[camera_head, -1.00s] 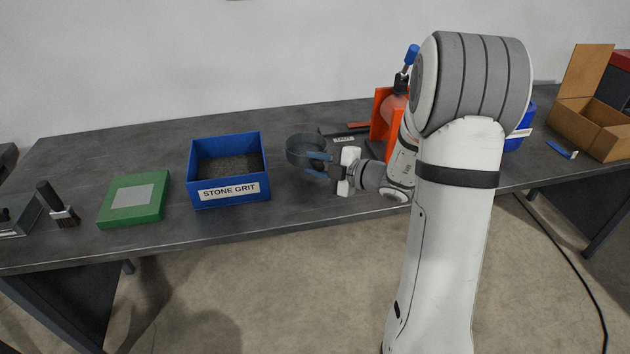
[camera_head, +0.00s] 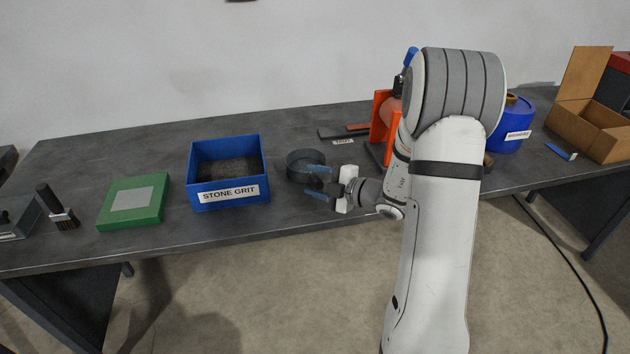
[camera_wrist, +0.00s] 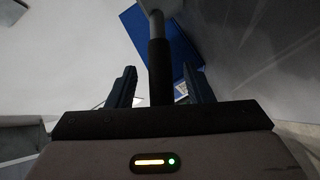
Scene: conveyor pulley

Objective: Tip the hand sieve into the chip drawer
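The hand sieve (camera_head: 303,163) is a round grey pan in the head view, between the blue bin and my arm. It looks level and low, on or just above the bench; I cannot tell which. Its dark handle (camera_wrist: 159,65) stands between my fingers in the wrist view. My gripper (camera_head: 318,182) has its two blue fingers apart, with a gap on each side of the handle in the wrist view (camera_wrist: 160,85). A low dark piece with a small unreadable label (camera_head: 342,141) lies behind the sieve; I cannot tell if it is the chip drawer.
The blue STONE GRIT bin (camera_head: 229,192) stands left of the sieve, close by. A green box (camera_head: 135,202) and brush (camera_head: 57,207) lie farther left. The orange stand (camera_head: 380,120) is behind my arm. A blue tub (camera_head: 508,135) and open carton (camera_head: 590,135) are at the right.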

